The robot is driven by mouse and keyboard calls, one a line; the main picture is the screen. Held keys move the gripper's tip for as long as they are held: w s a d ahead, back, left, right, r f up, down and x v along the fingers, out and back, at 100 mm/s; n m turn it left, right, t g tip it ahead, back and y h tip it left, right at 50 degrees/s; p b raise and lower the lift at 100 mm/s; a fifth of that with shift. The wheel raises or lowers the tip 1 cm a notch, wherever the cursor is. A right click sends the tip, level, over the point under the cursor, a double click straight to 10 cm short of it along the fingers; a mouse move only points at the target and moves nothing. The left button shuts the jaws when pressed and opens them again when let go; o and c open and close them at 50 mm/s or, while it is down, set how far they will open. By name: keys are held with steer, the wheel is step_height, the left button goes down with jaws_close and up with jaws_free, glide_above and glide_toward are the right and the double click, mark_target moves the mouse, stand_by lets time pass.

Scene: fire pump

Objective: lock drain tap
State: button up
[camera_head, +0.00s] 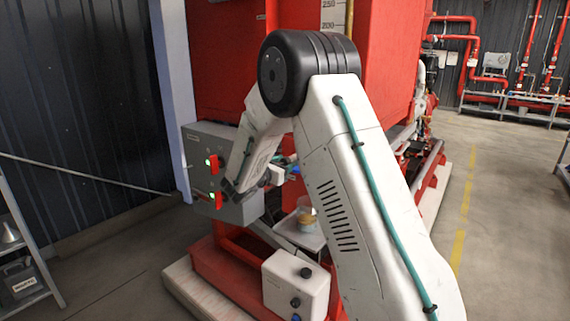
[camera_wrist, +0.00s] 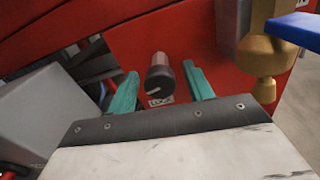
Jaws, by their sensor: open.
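In the wrist view, a brass tap (camera_wrist: 266,50) with a blue handle (camera_wrist: 300,28) hangs at the upper right, partly cut off by the frame. A dark round knob (camera_wrist: 159,80) with a pale line on its face sits on the red panel (camera_wrist: 195,35). A small label that seems to read LOCK (camera_wrist: 160,101) is just below it. My gripper (camera_wrist: 160,72) is open, with a teal finger on each side of the knob in the picture; I cannot tell whether they touch it. In the head view my arm mostly hides this area; a bit of blue (camera_head: 294,170) shows.
In the head view, a grey control box (camera_head: 235,210) with red switches and green lights is left of my arm. A white box (camera_head: 280,290) with dark knobs is below, near a small shelf holding a jar (camera_head: 306,219). Open floor (camera_head: 500,230) lies to the right.

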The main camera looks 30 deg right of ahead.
steer(key=c, duration=1)
steer(key=shift+m, duration=0.4)
steer(key=m, duration=1.9)
